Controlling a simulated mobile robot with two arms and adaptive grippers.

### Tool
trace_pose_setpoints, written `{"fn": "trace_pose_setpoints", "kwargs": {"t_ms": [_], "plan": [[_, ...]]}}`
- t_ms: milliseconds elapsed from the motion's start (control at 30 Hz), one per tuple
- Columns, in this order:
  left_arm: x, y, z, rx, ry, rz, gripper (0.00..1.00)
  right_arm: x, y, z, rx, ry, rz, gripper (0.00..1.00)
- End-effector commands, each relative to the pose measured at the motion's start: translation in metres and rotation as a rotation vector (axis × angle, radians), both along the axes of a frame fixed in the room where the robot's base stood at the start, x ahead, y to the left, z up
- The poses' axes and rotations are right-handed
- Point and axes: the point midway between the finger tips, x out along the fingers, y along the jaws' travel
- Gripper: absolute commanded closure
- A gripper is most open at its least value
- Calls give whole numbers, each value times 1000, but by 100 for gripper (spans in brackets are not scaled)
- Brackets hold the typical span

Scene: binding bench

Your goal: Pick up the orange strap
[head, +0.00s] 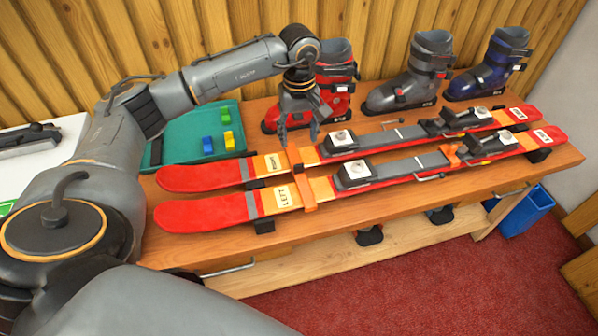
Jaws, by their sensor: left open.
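An orange strap (305,192) lies across the front parts of two red skis, just right of their labels. The nearer ski (195,214) is labelled LEFT, and the farther ski (200,178) lies parallel behind it. A second orange piece (452,154) shows between the skis farther right, by the bindings; I cannot tell whether it is also a strap. My left gripper (299,140) points down, open and empty, above and behind the first strap, near the farther ski. My right gripper is not in view.
Red (330,92), grey (415,78) and blue (490,70) ski boots stand along the back of the wooden bench (340,222). A green mat (178,149) with yellow and blue blocks lies at the left. A blue bin (527,212) stands below right.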

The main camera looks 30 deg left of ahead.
Motion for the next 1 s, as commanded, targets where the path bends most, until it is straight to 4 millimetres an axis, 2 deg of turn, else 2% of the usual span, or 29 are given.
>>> {"fn": "trace_pose_setpoints", "kwargs": {"t_ms": [100,300,567,800,1000], "plan": [[-2,-1,-26,-2,7,1,43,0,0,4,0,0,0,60],[-1,-2,-59,-5,3,0,43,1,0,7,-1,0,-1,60],[-3,-2,-79,-5,5,1,43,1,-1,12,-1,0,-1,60],[-4,-4,-114,-6,2,0,43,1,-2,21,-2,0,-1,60],[-3,-4,-122,-6,0,0,43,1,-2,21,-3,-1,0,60]]}}
